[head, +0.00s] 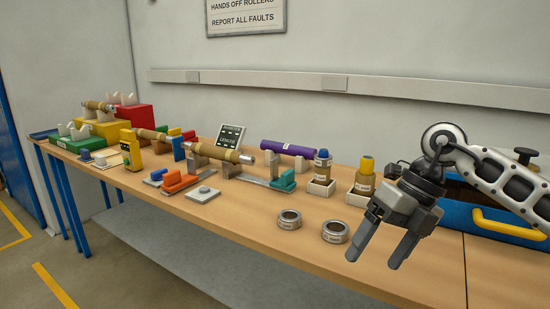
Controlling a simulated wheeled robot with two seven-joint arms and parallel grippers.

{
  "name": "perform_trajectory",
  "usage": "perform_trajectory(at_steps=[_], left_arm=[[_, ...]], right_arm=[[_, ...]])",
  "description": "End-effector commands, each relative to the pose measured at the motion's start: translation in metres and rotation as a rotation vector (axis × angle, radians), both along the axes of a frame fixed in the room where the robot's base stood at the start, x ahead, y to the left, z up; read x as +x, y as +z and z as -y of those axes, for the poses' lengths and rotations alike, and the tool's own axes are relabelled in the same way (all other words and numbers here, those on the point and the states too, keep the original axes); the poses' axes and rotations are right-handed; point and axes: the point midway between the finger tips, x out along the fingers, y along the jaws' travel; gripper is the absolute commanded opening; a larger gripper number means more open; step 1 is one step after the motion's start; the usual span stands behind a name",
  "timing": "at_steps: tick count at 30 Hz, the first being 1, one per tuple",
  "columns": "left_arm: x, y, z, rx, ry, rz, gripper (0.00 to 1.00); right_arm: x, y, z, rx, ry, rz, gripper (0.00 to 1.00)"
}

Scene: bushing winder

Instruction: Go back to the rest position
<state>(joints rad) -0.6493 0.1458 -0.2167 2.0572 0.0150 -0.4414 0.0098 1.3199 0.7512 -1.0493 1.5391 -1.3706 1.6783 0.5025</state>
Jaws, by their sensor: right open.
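My right gripper (384,247) hangs over the front right part of the long wooden workbench (260,225). Its two fingers point down and are apart, with nothing between them. Its arm comes in from the right edge of the head view. Two metal rings lie on the bench to its left: the nearer ring (335,232) is close beside the fingers, the other ring (288,219) is farther left. My left gripper is not in view.
A blue-capped bottle (322,167) and a yellow-capped bottle (366,177) stand in small trays behind the gripper. A blue bin (460,215) with a yellow handle (508,225) is at right. Rollers on stands, including a purple roll (288,148), fill the bench's middle and left.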

Motion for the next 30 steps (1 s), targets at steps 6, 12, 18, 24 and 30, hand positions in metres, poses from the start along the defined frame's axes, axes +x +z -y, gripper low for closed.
perform_trajectory(at_steps=[6, 12, 18, 24, 30], left_arm=[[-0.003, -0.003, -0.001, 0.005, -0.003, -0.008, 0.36], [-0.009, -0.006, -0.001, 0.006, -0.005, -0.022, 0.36], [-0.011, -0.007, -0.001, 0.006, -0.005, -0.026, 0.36], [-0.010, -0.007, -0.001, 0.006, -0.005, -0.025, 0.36], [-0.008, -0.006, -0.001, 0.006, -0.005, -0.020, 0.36]], right_arm=[[-0.043, -0.033, -0.112, 0.524, 0.061, -0.134, 0.81], [-0.067, -0.017, -0.179, 1.143, -0.186, -0.321, 0.81], [-0.045, -0.031, -0.162, 1.569, -0.757, -0.526, 0.81], [-0.042, -0.130, -0.097, 1.656, -1.547, -0.732, 0.81], [-0.105, -0.244, -0.046, 1.421, -2.212, -0.896, 0.81]])
